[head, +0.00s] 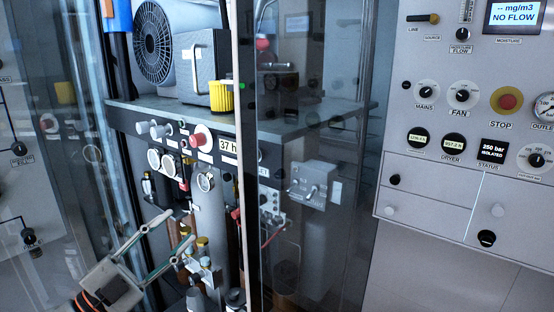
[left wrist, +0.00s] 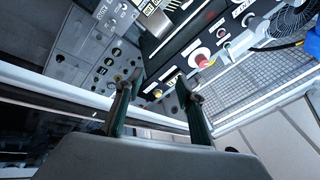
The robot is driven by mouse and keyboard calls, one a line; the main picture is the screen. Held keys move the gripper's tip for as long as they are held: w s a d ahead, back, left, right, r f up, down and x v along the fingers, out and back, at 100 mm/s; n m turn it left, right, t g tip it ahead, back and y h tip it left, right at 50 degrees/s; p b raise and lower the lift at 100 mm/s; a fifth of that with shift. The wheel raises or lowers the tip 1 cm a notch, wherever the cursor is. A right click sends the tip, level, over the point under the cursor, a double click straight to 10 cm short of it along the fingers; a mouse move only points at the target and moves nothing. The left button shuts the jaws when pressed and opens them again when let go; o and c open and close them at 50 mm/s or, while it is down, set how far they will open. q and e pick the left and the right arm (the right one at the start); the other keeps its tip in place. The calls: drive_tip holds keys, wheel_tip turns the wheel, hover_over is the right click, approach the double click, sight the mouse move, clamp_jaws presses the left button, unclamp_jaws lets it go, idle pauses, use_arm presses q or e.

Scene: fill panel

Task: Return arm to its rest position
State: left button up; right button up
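My left gripper (head: 178,229) is at the lower left of the head view, its two slim fingers apart with nothing between them. It is in front of the open cabinet section, near the lower valves and cylinders; whether it touches any of them I cannot tell. In the left wrist view the gripper (left wrist: 160,80) also shows two separate fingers with a gap, and a black panel with a red knob (left wrist: 202,58) lies beyond. My right gripper is in neither view.
A glass door (head: 300,170) stands at the middle of the cabinet, with another glass pane (head: 60,150) at the left. Inside are a shelf with a fan (head: 153,42) and a yellow filter (head: 221,96). A control panel (head: 465,130) with a red stop button (head: 508,102) is at the right.

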use_arm(q)
drive_tip(key=s+a+f+n+t+y, duration=0.1)
drive_tip(key=a+f+n+t+y, duration=0.25)
drive_tip(key=f+n+y, duration=1)
drive_tip(key=s+d+f+g, duration=0.1)
drive_tip(key=s+f+g, duration=0.2)
drive_tip(key=s+f, duration=0.3)
drive_tip(key=s+d+f+n+g, duration=0.1)
drive_tip(key=s+f+g, duration=0.2)
drive_tip(key=s+f, duration=0.4)
drive_tip(key=s+d+f+n+g, duration=0.1)
drive_tip(key=s+f+g, duration=0.2)
drive_tip(key=f, duration=1.8)
drive_tip(key=s, duration=0.4)
drive_tip(key=shift+g, duration=0.35)
drive_tip(key=shift+d+n+h, duration=0.1)
drive_tip(key=shift+n+h, duration=0.15)
